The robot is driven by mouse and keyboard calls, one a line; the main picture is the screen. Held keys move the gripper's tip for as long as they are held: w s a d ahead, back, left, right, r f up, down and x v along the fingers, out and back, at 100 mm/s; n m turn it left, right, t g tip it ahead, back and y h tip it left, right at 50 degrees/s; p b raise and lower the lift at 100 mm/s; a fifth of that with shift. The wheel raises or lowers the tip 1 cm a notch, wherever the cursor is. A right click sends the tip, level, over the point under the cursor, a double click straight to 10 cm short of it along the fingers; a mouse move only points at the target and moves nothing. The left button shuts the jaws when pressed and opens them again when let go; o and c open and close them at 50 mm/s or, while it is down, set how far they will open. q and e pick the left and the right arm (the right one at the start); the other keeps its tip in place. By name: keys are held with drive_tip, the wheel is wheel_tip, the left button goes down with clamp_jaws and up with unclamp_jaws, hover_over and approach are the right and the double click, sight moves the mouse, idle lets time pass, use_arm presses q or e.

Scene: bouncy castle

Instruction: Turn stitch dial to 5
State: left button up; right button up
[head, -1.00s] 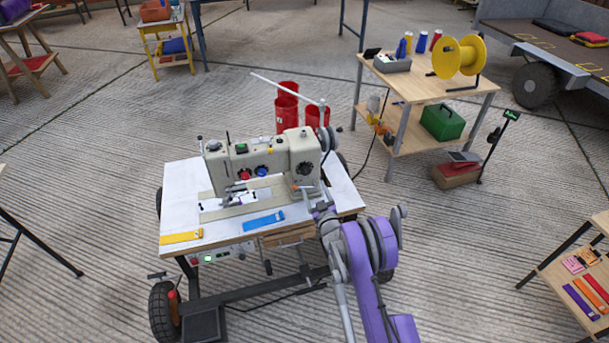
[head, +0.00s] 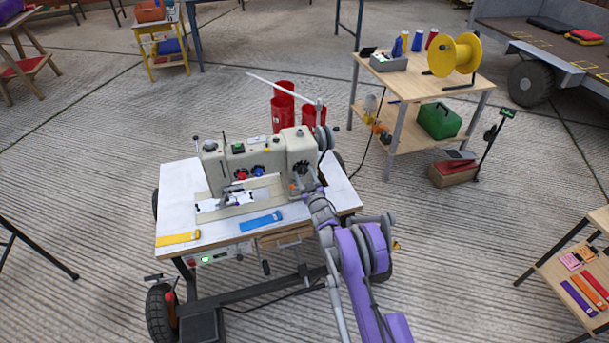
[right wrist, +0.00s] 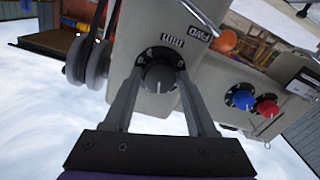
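The stitch dial is a dark round knob (right wrist: 160,76) on the pale sewing machine (head: 225,165), with "mm" and "FWD" labels beside it in the right wrist view. Its white pointer mark shows, but I cannot read the number it points to. My right gripper (head: 302,177) is at the right end of the machine's front and mostly hides the dial in the head view. In the right wrist view the fingers of this gripper (right wrist: 160,85) are spread, one on each side of the knob. A narrow gap seems to remain; contact is unclear. My left gripper is out of view.
Red (right wrist: 267,107) and blue (right wrist: 243,99) knobs sit on the machine beside the dial. A blue strip (head: 261,221) and a yellow strip (head: 178,239) lie on the white sewing table (head: 180,200). Red bins (head: 283,110) stand behind it. A wooden cart (head: 440,88) stands at right.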

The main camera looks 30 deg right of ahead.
clamp_jaws()
drive_tip(key=shift+f+m+b, duration=0.1)
drive_tip(key=shift+m+b, duration=0.7)
drive_tip(key=shift+m, duration=0.4)
drive_tip(key=shift+m+b, duration=0.5)
drive_tip(key=shift+m, duration=1.1)
drive_tip(key=shift+o, duration=2.1)
unclamp_jaws()
